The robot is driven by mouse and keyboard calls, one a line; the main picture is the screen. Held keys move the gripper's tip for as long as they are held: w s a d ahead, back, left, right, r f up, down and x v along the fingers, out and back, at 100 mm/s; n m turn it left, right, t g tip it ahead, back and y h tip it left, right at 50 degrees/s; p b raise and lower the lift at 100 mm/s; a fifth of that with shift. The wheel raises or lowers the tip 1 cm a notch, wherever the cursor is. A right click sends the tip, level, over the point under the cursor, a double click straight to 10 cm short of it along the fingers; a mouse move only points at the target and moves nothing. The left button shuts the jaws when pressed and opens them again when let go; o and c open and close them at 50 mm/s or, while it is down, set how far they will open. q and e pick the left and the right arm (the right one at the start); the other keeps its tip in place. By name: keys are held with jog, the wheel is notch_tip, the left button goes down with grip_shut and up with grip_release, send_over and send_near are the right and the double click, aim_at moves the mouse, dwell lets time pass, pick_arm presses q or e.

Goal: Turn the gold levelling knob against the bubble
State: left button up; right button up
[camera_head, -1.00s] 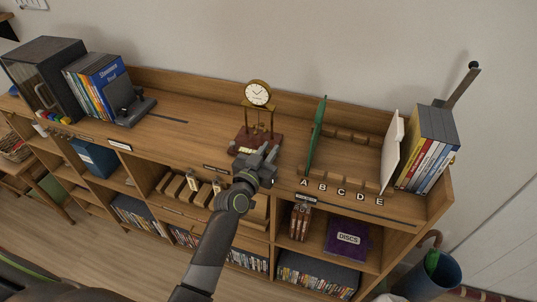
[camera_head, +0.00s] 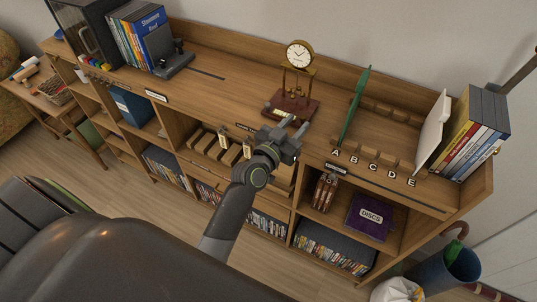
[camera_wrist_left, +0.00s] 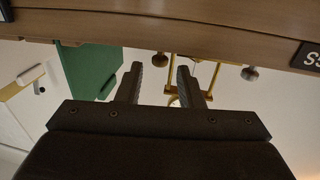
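The gold clock (camera_head: 299,55) with a white dial stands upright on a dark red base (camera_head: 303,105) on the shelf top. My left gripper (camera_head: 299,129) is just in front of the base's right part. The left wrist view looks upside down. There the gripper's two fingers (camera_wrist_left: 160,70) are apart, with no object held. A small dull knob (camera_wrist_left: 163,60) shows between the fingertips, and a second knob (camera_wrist_left: 249,74) lies to the right. Gold clock posts (camera_wrist_left: 173,78) show behind the right finger. I cannot tell whether a finger touches the knob. The bubble cannot be made out. My right gripper is out of view.
A green upright divider (camera_head: 355,108) stands right of the clock, near lettered blocks A to E (camera_head: 375,160). A white panel (camera_head: 432,130) and several cases (camera_head: 478,130) stand at the right end. The shelf top left of the clock (camera_head: 235,90) is mostly clear.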

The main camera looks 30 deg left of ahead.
pick_arm(q)
jog(key=s+a+b, duration=0.2)
jog(key=s+b, duration=0.2)
jog(key=s, duration=0.9)
jog(key=shift+a+f, duration=0.1)
jog(key=s+a+f+n+g+y, duration=0.1)
jog(key=s+f+g, duration=0.15)
jog(key=f, duration=0.85)
jog(key=s+a+f+g+y, duration=0.1)
jog(key=f+g, duration=0.2)
jog(key=f, duration=0.9)
jog(key=s+a+f+n+g, duration=0.1)
jog(key=s+f+g, duration=0.15)
jog(key=f, duration=0.85)
jog(key=s+a+f+g, duration=0.2)
jog(key=s+f+g, duration=0.1)
jog(key=s+f, duration=0.4)
jog(key=s+a+f+g+y, duration=0.1)
jog(key=s+a+f+g, duration=0.1)
jog(key=s+f, duration=0.5)
jog(key=s+a+f+g+y, duration=0.1)
jog(key=s+a+f+g, duration=0.2)
jog(key=s+f, duration=0.4)
jog(key=s, duration=0.8)
jog(key=shift+s+a+f+n+g, duration=0.2)
jog(key=shift+s+a+n+g, duration=0.1)
jog(key=shift+s, duration=0.1)
